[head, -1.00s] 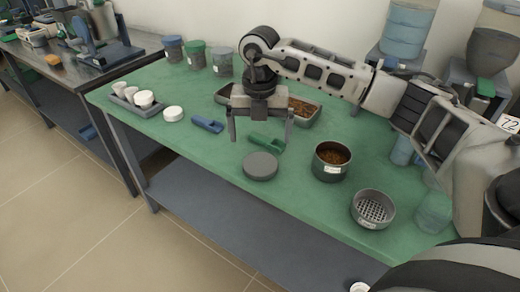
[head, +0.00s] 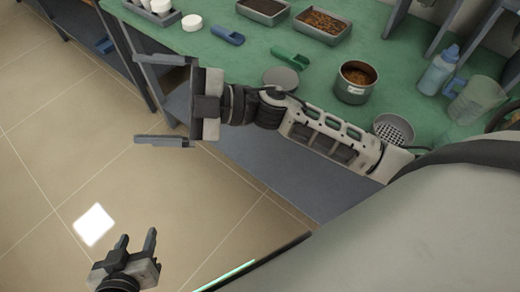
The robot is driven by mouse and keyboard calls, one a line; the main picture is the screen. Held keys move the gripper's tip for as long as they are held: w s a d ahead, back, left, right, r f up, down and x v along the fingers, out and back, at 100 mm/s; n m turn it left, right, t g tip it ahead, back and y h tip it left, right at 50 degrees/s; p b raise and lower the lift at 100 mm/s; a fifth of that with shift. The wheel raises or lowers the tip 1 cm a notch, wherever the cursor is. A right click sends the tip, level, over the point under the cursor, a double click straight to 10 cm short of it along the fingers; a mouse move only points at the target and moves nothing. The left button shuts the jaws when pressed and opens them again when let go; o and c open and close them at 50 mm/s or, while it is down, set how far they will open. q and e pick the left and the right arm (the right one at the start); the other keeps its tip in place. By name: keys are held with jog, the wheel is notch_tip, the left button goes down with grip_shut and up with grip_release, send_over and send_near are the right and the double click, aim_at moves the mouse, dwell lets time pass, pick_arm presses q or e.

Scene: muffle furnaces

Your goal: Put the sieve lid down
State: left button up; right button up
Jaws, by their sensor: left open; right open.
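The sieve lid (head: 281,77), a flat grey disc, lies on the green table top near its front edge, apart from both grippers. My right forearm covers a little of its near edge. My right gripper (head: 138,98) is open and empty, pointing left beyond the table's front edge over the floor. My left gripper (head: 138,235) is open and empty at the lower left, over the floor. A grey pot with brown grains (head: 353,92) stands right of the lid. The mesh sieve (head: 393,129) sits nearer the front edge, its lower part hidden by my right arm.
A green scoop (head: 291,58) lies just behind the lid, and a blue scoop (head: 228,36) farther left. Two trays with brown material (head: 322,24) stand behind. Table space (head: 250,55) left of the lid is bare.

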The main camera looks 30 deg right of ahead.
jog(key=s+d+f+m+t+h, duration=0.1)
jog(key=d+f+m+t+h, duration=0.85)
jog(key=f+m+h, duration=0.7)
jog(key=s+d+f+m+g, duration=0.3)
jog(key=s+f+m+g, duration=0.2)
jog(key=s, duration=0.4)
jog(key=shift+s+d+f+g, duration=0.2)
jog(key=shift+f+g, duration=0.25)
jog(key=shift+f, duration=0.5)
